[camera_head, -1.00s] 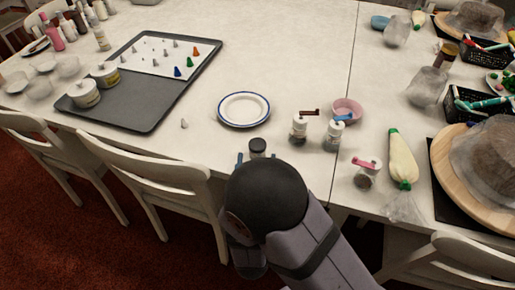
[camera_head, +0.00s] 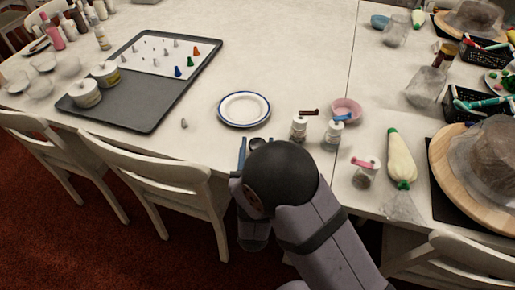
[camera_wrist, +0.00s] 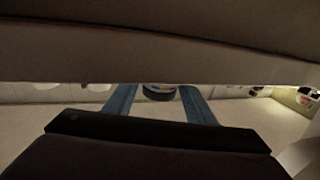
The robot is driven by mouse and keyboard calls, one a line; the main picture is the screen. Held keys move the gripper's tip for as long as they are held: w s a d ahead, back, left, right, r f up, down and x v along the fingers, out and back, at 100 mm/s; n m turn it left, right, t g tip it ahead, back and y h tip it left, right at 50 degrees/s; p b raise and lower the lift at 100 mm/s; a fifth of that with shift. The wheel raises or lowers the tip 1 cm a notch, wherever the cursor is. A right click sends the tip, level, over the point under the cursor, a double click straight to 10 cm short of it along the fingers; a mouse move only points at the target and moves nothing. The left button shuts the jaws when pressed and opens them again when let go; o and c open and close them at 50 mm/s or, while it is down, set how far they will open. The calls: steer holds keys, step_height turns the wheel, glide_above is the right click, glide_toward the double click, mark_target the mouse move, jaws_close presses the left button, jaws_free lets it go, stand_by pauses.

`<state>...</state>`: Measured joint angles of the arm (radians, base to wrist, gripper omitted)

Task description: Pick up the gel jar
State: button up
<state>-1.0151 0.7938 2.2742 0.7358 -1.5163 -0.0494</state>
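A small jar with a dark round top (camera_head: 256,142), which I take to be the gel jar, stands near the table's front edge in the head view, mostly hidden by my wrist. In the wrist view a round jar with a dark rim and coloured specks (camera_wrist: 158,92) shows between the tips of my blue fingers, its upper part cut off by a pale band. My gripper (camera_wrist: 158,98) is open, with a narrow gap on each side of the jar. In the head view my gripper (camera_head: 250,150) is at the table edge, one finger visible left of the jar.
A blue-rimmed plate (camera_head: 244,109) lies just behind. A grey tray (camera_head: 135,114) is at left. White chairs (camera_head: 165,172) line the front edge.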

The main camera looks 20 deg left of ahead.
mark_target(257, 144)
steer(key=c, duration=0.7)
steer(key=shift+c, duration=0.2)
steer(key=shift+r, duration=0.15)
steer(key=shift+r+p, duration=0.6)
steer(key=shift+r, duration=4.3)
